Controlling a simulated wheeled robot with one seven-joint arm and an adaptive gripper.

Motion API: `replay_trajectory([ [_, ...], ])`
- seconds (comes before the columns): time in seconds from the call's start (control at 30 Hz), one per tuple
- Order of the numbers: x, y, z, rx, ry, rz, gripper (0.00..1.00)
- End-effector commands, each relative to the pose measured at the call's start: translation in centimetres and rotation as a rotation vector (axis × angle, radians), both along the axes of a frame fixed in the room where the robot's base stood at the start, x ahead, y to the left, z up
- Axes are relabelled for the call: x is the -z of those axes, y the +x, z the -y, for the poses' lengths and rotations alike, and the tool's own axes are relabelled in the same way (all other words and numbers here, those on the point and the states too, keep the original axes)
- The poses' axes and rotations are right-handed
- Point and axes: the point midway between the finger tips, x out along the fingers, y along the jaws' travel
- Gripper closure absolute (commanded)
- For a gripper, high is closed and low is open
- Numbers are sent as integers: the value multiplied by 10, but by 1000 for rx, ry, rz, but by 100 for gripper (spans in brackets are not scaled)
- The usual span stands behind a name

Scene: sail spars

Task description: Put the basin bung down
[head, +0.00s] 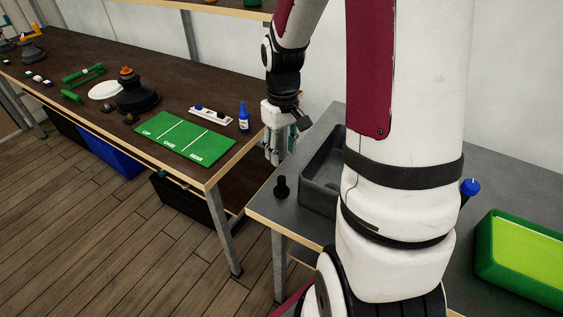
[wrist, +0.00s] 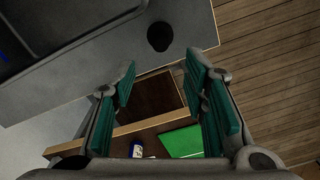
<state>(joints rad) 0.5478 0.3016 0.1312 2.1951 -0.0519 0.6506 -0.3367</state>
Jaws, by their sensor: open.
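The basin bung (head: 281,187), a small black piece with a narrower top, stands on the grey counter left of the basin (head: 318,190), near the counter's edge. In the wrist view the bung (wrist: 160,37) shows as a dark round shape beyond the fingertips, apart from them. My gripper (head: 272,157) is above the counter's left end, a little up and left of the bung in the head view. In the wrist view my gripper (wrist: 158,75) has its green-padded fingers wide apart with nothing between them. My arm hides part of the basin.
A brown workbench (head: 60,60) at left holds a green mat (head: 185,137), a blue bottle (head: 244,117), a white tray (head: 211,115) and a dark stepped piece (head: 136,95). A green bin (head: 520,280) and a blue-topped item (head: 470,187) are at right. A gap separates bench and counter.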

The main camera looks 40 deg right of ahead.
Motion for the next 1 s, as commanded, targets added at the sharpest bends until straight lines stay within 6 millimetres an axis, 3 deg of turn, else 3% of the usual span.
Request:
replay_trajectory([
  [0.27, -28, 0, -6, -5, -12, 15, 60],
  [0.47, -85, -11, -43, -18, -64, 102, 60],
  [0.7, -153, -49, -100, -29, -92, 252, 60],
  [1.0, -199, -110, -150, -40, -53, 431, 60],
])
